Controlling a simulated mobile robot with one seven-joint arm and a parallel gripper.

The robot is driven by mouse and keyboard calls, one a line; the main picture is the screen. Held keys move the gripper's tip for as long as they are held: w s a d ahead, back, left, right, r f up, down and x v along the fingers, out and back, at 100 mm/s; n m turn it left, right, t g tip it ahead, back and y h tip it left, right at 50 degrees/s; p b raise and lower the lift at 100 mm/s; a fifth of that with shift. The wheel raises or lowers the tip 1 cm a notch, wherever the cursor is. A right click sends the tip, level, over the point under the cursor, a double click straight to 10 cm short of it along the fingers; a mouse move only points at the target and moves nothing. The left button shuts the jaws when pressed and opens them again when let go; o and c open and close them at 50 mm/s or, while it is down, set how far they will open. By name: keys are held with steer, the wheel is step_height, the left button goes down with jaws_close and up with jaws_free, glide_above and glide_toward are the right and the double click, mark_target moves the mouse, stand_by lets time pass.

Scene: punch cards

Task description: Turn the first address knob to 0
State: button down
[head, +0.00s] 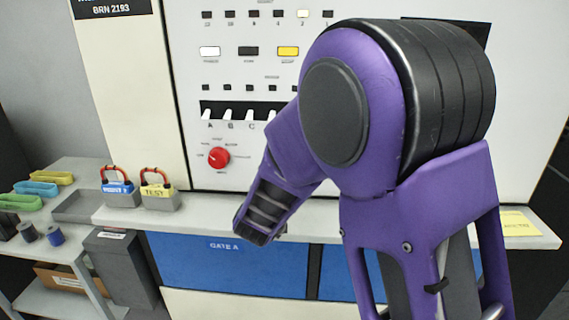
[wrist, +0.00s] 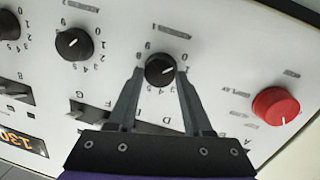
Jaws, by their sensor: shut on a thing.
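In the wrist view, a black round address knob (wrist: 161,66) with a white pointer line sits between my fingertips. My gripper (wrist: 159,74) is shut on this knob, one finger on each side. The pointer line slants toward the upper right of the picture. Some dial digits show around the knob, but they are small and part of the dial is hidden by the fingers. In the head view my purple arm covers the address knobs, and my fingers cannot be made out there.
Another black knob (wrist: 74,43) stands to the left in the wrist view, and a red knob (wrist: 275,105) to the right. Toggle switches (head: 230,115) line the panel. A shelf (head: 215,215) below holds padlock-like blocks marked TEST (head: 160,195) and blue.

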steer(key=shift+r, duration=0.1)
stand_by(0.4)
steer(key=shift+c, duration=1.6)
jaws_free()
steer(key=shift+s, duration=0.1)
steer(key=s+a+r, duration=0.1)
steer(key=s+a, duration=0.1)
steer(key=s, duration=1.5)
steer(key=shift+a, duration=0.4)
steer(key=shift+w, duration=0.1)
